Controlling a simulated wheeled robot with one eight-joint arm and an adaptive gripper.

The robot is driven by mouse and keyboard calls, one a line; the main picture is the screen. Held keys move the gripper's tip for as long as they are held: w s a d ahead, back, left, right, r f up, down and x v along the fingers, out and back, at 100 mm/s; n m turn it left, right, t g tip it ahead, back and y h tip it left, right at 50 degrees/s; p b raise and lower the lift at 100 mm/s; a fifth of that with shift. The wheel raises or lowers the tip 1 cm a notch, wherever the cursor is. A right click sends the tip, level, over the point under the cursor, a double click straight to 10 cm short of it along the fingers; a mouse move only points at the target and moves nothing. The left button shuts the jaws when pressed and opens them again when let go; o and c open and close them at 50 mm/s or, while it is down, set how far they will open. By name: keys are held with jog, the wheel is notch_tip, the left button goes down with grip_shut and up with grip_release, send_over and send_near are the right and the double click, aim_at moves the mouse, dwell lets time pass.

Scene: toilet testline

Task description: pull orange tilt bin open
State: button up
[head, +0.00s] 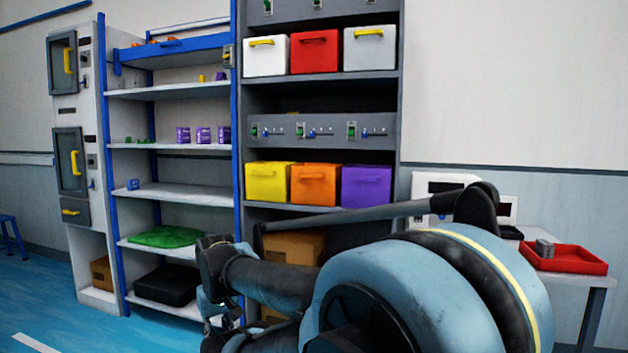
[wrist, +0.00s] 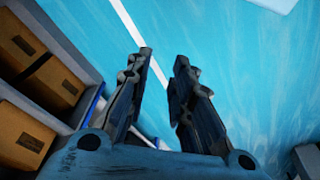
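The orange tilt bin (head: 314,188) sits in the middle of the lower bin row on the grey rack, between a yellow bin (head: 268,185) and a purple bin (head: 366,187). It has an orange handle near its top edge and looks level with its neighbours. My gripper (head: 222,312) hangs low and left of the bin, well apart from it. In the wrist view, my gripper (wrist: 159,68) points toward the blue floor, its two fingers apart with nothing between them. The orange bin is not in the wrist view.
White, red and grey bins stand on the upper shelf. Cardboard boxes (wrist: 55,82) sit low on the rack, at left in the wrist view. A blue-framed shelf stands left. A table with a red tray (head: 565,260) stands right. My arm crosses below the bins.

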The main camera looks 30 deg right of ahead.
jog(key=n+t+h, duration=0.8)
jog(key=h, duration=0.4)
send_near(310, 176)
jog(key=x, duration=1.1)
jog(key=shift+s, duration=0.1)
jog(key=shift+d, duration=0.1)
grip_shut()
